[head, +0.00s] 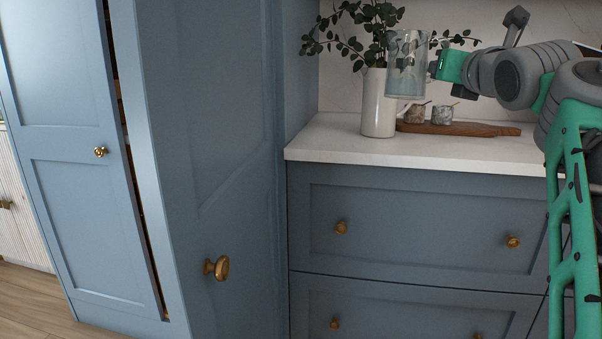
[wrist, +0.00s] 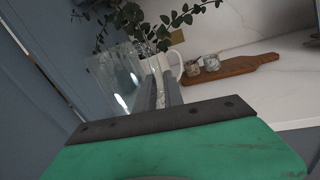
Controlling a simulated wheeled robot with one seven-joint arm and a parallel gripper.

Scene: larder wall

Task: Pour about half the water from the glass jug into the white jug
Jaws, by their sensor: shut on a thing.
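The clear glass jug (head: 407,55) is held up over the counter, about upright in the head view, with bluish water in its lower part. My gripper (head: 433,69) is shut on its right side. In the wrist view the glass jug (wrist: 112,82) is at the left, beside the dark fingers (wrist: 162,92). The white jug (head: 378,108) stands upright on the counter, below and slightly left of the glass jug, which overlaps its upper right in the head view. Its handle shows in the wrist view (wrist: 177,66). The white jug's inside is hidden.
Leafy green stems (head: 372,22) rise at the white jug; I cannot tell whether they stand in it or behind. Two small marbled pots (head: 441,114) are by a wooden board (head: 480,129) on the white counter (head: 340,145). A tall blue cabinet (head: 215,150) borders the left.

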